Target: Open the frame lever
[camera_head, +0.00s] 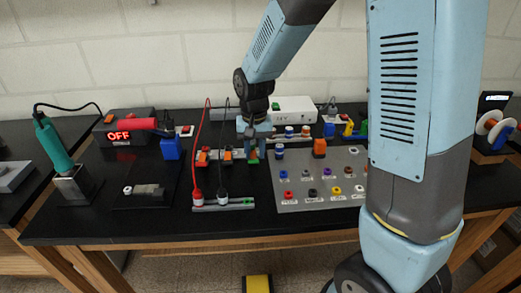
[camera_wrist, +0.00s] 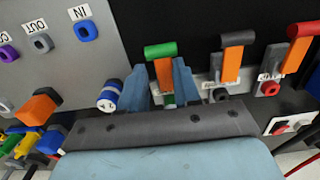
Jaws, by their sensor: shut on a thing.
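The lever between my fingers has an orange arm and a green tip (camera_wrist: 160,50); I take it for the frame lever, though its label is hidden. It also shows at the back of the bench in the head view (camera_head: 252,156). My gripper (camera_head: 254,148) reaches down over it from above. In the wrist view my gripper's blue fingers (camera_wrist: 160,78) stand on both sides of the orange arm and are shut on it. The lever's base is partly hidden by my gripper. The green tip sticks out past the fingers.
A grey-tipped lever (camera_wrist: 238,38) and a red-tipped lever (camera_wrist: 303,31) stand in the same row. A blue-and-white knob (camera_wrist: 109,97) sits close beside my finger. A grey panel with coloured sockets (camera_head: 315,200) lies at right. Red (camera_head: 194,145) and black cables arch up at left.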

